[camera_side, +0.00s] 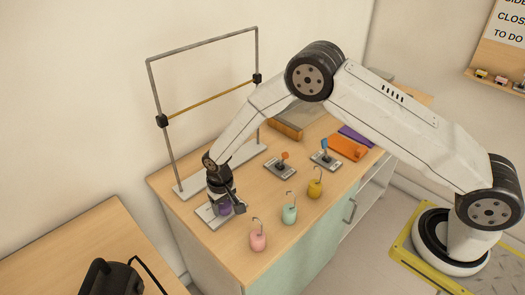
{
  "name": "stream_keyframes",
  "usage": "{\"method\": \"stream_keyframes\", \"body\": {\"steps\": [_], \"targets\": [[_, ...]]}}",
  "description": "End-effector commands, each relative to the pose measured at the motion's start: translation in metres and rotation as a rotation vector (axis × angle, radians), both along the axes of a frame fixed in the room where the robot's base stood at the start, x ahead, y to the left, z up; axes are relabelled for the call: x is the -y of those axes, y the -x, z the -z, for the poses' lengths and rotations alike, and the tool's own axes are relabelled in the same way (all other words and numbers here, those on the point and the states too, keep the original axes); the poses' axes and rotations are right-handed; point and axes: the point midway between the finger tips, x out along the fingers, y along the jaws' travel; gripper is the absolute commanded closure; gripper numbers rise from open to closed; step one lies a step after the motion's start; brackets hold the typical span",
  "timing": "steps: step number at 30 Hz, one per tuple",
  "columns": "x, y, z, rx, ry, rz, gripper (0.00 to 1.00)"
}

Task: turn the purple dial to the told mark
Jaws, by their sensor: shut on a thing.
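The purple dial (225,209) sits on a flat light-grey plate (207,215) near the left end of the wooden cabinet top. My gripper (226,203) points down at it, with its dark fingers closed around the dial. The gripper and wrist hide most of the dial. The dial's marks and pointer are too small or hidden to read.
Pink (258,241), mint (289,213) and yellow (315,188) hooked weights stand along the front edge. Two lever switches, orange-tipped (281,168) and blue-tipped (326,159), stand behind them. A metal frame (153,90) with a yellow bar rises behind my gripper. An orange block (347,147) lies right.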

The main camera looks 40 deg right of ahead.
Motion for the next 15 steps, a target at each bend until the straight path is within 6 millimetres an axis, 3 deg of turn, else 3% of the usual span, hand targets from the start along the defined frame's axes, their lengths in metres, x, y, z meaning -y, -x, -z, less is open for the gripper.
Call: {"method": "stream_keyframes", "body": {"steps": [15], "targets": [[0.0, 0.0, -0.0007, -0.001, 0.0, 0.212, 0.96]]}}
